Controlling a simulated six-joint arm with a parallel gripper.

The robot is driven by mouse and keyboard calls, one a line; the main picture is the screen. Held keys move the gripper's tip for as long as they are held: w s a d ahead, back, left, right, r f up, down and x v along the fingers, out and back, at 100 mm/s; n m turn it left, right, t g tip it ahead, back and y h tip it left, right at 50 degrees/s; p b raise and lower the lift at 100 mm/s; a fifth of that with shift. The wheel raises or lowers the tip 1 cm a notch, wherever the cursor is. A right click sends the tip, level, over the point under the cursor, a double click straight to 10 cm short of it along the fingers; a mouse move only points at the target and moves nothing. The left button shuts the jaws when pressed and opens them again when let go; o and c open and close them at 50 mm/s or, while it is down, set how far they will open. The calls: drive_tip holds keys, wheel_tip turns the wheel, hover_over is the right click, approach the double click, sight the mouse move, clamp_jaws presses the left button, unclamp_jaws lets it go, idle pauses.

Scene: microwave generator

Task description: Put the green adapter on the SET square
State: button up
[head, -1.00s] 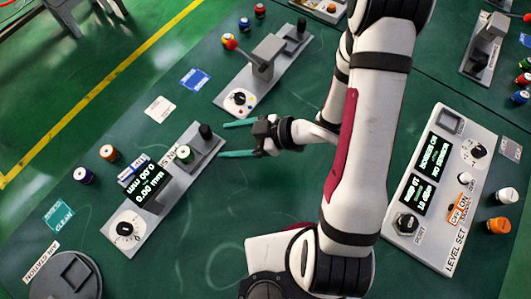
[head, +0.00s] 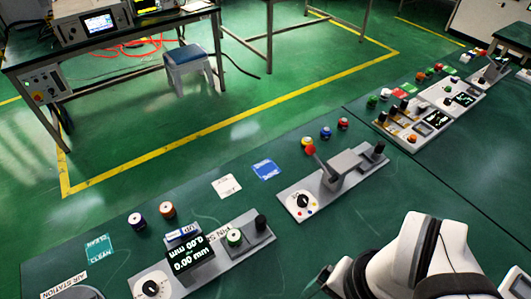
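The green adapter (head: 235,238) has a pale top and stands upright on the grey gauge unit (head: 208,262), between its lit display and a black knob. A white square (head: 227,185) and a blue square (head: 266,169) lie flat and bare on the green bench behind it. Their print is too small to read, so I cannot tell which is the SET square. My arm (head: 430,255) fills the lower right corner. My gripper's fingers do not show in this view.
A purple-sided adapter (head: 137,221) and an orange one (head: 167,210) stand behind the gauge. A teal CLEAN square (head: 99,248) lies at left. A grey lever fixture (head: 333,180) stands right of the blue square. The bench around the two squares is clear.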

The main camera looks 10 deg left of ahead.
drive_tip(key=w+a+r+n, duration=0.1)
drive_tip(key=w+a+n, duration=0.4)
drive_tip(key=w+n, duration=0.3)
drive_tip(key=n+h, duration=0.2)
drive_tip(key=n, duration=1.1)
hover_over(234, 235)
wheel_tip(234, 235, down, 4)
wheel_tip(234, 235, down, 16)
clamp_jaws()
